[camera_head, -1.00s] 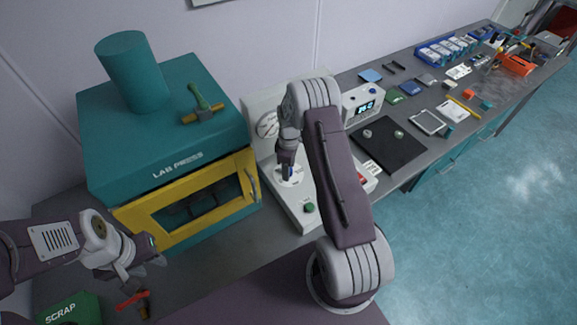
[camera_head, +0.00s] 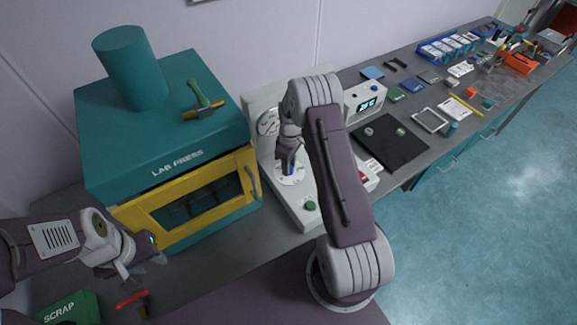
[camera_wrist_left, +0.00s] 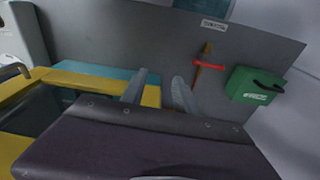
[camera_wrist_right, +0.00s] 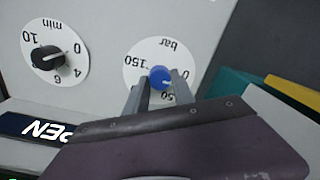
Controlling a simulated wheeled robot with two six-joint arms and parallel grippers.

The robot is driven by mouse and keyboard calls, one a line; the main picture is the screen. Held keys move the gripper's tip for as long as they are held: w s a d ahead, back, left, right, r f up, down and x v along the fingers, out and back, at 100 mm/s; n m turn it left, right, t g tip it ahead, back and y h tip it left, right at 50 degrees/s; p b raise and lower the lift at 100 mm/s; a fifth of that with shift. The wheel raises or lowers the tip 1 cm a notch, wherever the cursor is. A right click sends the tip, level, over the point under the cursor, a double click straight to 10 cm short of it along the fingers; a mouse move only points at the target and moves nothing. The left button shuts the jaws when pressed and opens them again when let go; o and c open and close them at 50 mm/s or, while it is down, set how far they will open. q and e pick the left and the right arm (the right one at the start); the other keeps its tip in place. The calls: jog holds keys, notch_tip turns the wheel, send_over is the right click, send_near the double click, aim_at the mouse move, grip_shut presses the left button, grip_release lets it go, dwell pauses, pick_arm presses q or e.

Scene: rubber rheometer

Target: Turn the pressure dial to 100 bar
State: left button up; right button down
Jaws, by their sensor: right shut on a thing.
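The pressure dial is a white disc (camera_wrist_right: 134,62) marked "bar" with a blue knob (camera_wrist_right: 160,78), on a pale panel. In the right wrist view 0, 50 and 150 show; the 100 mark is hidden and I cannot read the pointer. In the head view the disc (camera_head: 297,180) sits low on the white machine. My right gripper (camera_wrist_right: 160,76) is shut on the blue knob, one finger on each side; it also shows in the head view (camera_head: 289,168). My left gripper (camera_head: 148,263) is open and empty over the bench; its fingers stand apart in the left wrist view (camera_wrist_left: 158,76).
A second dial (camera_wrist_right: 47,57) marked "min" with a black knob is beside the pressure dial. A green button (camera_head: 310,205) is at the machine's front. The teal lab press (camera_head: 150,150) stands left of it. A red-handled tool (camera_head: 132,299) and green scrap box (camera_head: 70,308) lie near my left gripper.

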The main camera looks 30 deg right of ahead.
jog(key=m+b, duration=0.1)
jog(key=m, duration=0.5)
jog(key=shift+d+r, duration=0.1)
jog(key=shift+d, duration=0.05)
jog(key=m, duration=0.6)
jog(key=shift+m+t, duration=0.3)
jog(key=shift+t, duration=0.1)
jog(key=m, duration=0.6)
jog(key=shift+d+b, duration=0.1)
jog(key=shift+b, duration=0.2)
jog(key=m, duration=0.6)
jog(key=shift+r+m, duration=0.1)
jog(key=shift+m, duration=0.2)
jog(key=c, duration=1.1)
grip_release()
jog(key=shift+s, duration=0.15)
